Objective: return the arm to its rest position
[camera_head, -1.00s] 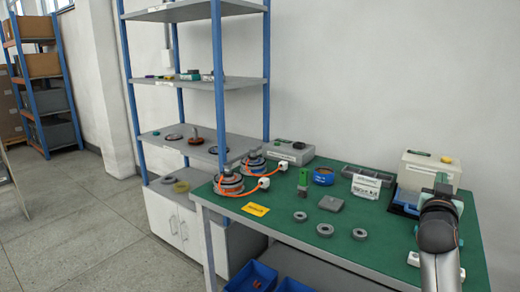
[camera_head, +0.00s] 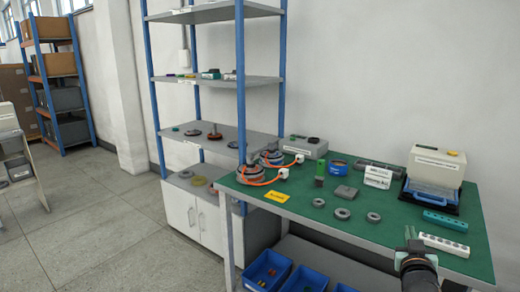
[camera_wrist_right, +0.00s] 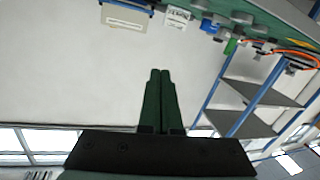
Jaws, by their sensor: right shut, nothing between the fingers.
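My right arm comes in at the lower right of the head view. Its gripper (camera_head: 411,236) is at the front edge of the green table (camera_head: 300,222), beside a white block with several round holes (camera_head: 443,245). In the right wrist view the two green fingers (camera_wrist_right: 160,75) lie together with nothing between them, against the pale wall. The wrist view is turned over, with the table along its top edge. My left gripper is not in view.
On the table are two motors with orange cables (camera_head: 238,178), grey rings (camera_head: 342,213), a green strip (camera_head: 446,221) and a white-topped machine (camera_head: 436,166). Blue bins (camera_head: 268,270) sit below. A shelf rack (camera_head: 215,79) stands behind left. Open floor (camera_head: 100,230) lies left.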

